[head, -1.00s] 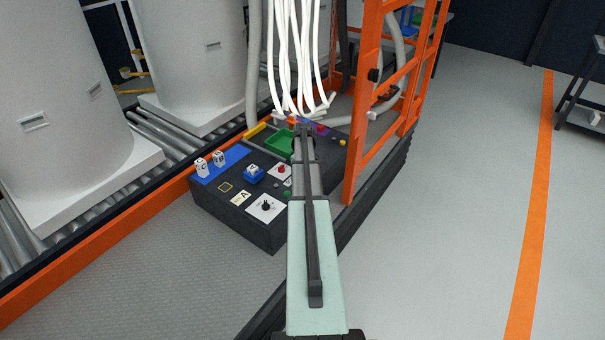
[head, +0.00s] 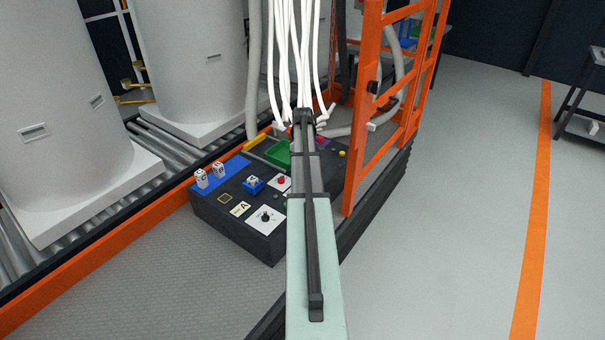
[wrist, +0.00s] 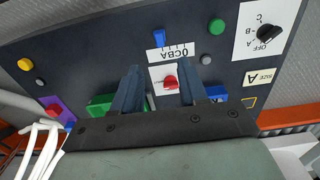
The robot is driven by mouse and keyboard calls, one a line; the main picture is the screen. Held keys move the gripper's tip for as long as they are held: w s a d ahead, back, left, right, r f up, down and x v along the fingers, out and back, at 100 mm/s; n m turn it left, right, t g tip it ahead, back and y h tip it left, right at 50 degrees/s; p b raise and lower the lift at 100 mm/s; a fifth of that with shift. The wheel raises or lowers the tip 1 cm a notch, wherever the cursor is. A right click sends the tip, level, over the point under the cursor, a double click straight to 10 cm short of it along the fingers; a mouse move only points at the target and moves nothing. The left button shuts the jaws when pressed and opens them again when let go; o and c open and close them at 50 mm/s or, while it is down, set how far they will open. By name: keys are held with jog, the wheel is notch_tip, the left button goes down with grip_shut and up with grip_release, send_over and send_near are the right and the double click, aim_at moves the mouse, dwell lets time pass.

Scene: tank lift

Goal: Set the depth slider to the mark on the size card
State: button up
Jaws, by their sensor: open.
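The handle lies just beyond the fingertips in the picture; I see no contact.
The dark console (head: 225,225) also bears a black dial (wrist: 268,34), a green button (wrist: 217,26), a green tray (head: 278,152) and white lettered blocks (head: 201,178). White hoses (head: 294,60) hang over its far end. An orange frame (head: 360,120) stands at its right.

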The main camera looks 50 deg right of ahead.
jog(key=shift+r, duration=1.5)
